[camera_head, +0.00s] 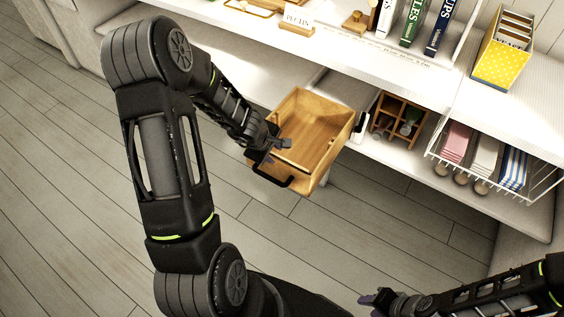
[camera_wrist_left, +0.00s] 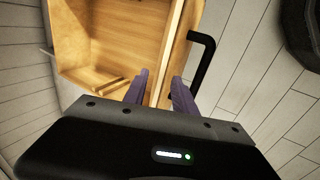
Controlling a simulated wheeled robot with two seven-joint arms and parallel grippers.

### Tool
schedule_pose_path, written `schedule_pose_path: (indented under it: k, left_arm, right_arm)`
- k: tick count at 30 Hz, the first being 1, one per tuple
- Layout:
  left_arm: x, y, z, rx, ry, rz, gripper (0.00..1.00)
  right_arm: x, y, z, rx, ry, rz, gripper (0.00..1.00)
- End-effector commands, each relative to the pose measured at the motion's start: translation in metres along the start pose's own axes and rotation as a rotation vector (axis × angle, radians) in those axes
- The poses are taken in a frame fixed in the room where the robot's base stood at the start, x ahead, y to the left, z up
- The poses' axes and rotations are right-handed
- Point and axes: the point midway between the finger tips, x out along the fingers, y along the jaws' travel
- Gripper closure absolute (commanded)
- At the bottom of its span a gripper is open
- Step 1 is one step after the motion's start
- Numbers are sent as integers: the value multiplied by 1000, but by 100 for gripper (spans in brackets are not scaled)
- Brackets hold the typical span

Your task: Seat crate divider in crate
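The open wooden crate (camera_head: 314,112) juts out over the shelf's front edge, slightly tilted in the picture; its inside looks empty. It has a black handle on its near wall. My left gripper (camera_head: 273,150) is at that wall. A brown wooden grid (camera_head: 402,112), seemingly the crate divider, sits on the lower shelf right of the crate. My right gripper (camera_head: 378,299) is low, away from everything; its opening is unclear.
A wire basket (camera_head: 492,180) with folded cloths is right of the grid. The upper shelf holds books (camera_head: 412,22), a label sign (camera_head: 298,20) and a yellow dotted file box (camera_head: 500,58). Open floor (camera_head: 80,180) lies in front of the shelving.

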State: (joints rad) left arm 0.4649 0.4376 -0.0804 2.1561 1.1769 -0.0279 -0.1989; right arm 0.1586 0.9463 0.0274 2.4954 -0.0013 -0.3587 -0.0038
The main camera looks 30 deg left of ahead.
Motion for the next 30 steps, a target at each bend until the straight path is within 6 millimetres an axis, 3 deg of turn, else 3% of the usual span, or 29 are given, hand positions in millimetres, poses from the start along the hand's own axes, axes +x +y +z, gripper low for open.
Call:
schedule_pose_path:
  k: [15,27,30]
  left_arm:
    - [-1,0,0,0,0,0,68]
    - [-1,0,0,0,0,0,100]
    - [-1,0,0,0,0,0,100]
  right_arm:
    - [-1,0,0,0,0,0,64]
    - [-1,0,0,0,0,0,64]
    - [-1,0,0,0,0,0,64]
